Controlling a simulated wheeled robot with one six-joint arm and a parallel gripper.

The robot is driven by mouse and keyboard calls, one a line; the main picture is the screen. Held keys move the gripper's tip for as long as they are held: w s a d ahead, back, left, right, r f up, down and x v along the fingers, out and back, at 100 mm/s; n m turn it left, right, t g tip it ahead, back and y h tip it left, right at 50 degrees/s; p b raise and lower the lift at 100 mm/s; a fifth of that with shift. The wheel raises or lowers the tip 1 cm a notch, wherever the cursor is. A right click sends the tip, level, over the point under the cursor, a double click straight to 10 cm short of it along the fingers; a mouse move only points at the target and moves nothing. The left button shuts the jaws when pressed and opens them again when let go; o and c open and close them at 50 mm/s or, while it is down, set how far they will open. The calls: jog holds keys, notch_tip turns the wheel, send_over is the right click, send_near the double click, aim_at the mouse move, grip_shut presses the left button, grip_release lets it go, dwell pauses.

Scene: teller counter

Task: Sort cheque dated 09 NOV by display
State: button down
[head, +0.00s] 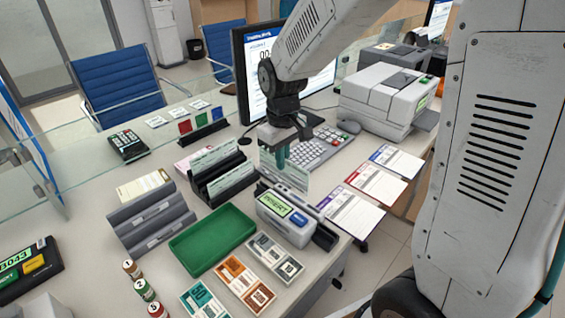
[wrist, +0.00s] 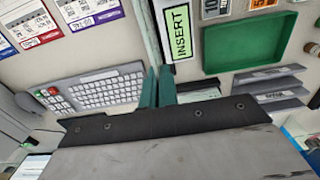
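My gripper (head: 277,158) has teal fingers and is shut on a pale green cheque (head: 292,176). The cheque hangs upright, just behind and above the small grey reader (head: 272,222), whose green screen reads INSERT. In the wrist view the fingers (wrist: 157,88) pinch the cheque (wrist: 151,38), seen edge-on beside the INSERT screen (wrist: 179,33). Its date cannot be read. A black rack (head: 228,187) to the left holds other upright cheques. The monitor (head: 256,60) is partly hidden by my arm. A grey slotted sorter (head: 150,222) stands further left.
A green tray (head: 212,240) lies empty in front of the rack. Banknote stacks (head: 245,284) lie near the front edge. A keyboard (head: 320,150), printed forms (head: 375,188) and a white printer (head: 385,100) are to the right. A glass screen runs behind the counter.

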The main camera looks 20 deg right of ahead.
jog(key=shift+r, duration=1.15)
